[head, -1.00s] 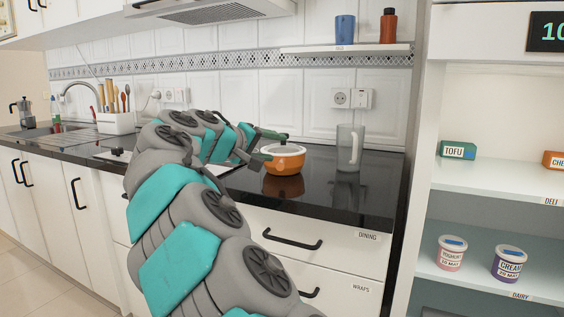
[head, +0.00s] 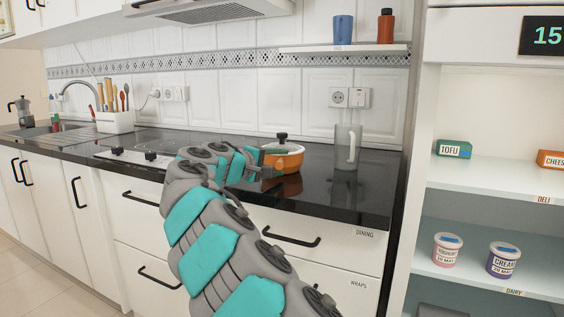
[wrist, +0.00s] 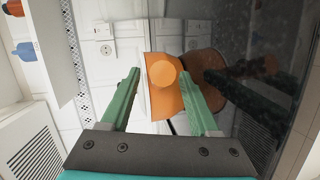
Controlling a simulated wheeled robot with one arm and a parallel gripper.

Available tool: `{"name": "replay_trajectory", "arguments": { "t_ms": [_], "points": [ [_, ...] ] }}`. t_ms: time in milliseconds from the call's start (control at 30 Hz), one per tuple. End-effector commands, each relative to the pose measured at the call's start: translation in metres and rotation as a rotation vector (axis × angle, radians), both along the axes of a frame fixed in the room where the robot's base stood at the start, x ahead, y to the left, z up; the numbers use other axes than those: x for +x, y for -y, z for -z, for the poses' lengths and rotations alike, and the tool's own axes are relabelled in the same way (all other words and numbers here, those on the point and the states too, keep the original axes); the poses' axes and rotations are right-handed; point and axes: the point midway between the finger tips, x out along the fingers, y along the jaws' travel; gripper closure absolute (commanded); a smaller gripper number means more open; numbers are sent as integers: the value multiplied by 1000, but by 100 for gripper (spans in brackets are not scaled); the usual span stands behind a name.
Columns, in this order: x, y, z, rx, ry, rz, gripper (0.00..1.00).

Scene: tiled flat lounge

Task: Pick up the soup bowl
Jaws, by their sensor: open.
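The soup bowl (head: 288,161) is orange with a pale band and a dark knob on top in the head view. It stands upright on the black countertop. In the wrist view the orange bowl (wrist: 161,100) shows between the green fingers, with a round orange end facing the camera. My gripper (wrist: 162,70) is open, with one finger on each side of the bowl's near part. The right finger overlaps the bowl's edge in the picture; I cannot tell whether it touches. In the head view my arm partly hides the bowl's left side and the fingers.
A clear glass jug (head: 347,147) stands on the countertop (head: 330,190) just right of the bowl. A wall shelf (head: 345,49) with a blue cup and a red-brown bottle hangs above. The hob (head: 140,150) lies to the left.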

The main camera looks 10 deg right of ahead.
Motion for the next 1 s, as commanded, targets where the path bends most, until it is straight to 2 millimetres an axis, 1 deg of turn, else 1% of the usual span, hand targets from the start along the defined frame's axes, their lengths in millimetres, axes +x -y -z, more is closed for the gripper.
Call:
{"name": "replay_trajectory", "arguments": {
  "t_ms": [33,100,300,833,1000],
  "points": [
    [4,5,1,1,-1,2,38],
    [6,8,2,1,-1,1,38],
    [6,7,2,0,0,0,39],
    [6,7,4,2,-2,-1,99],
    [6,7,4,2,-2,-1,100]
  ]
}}
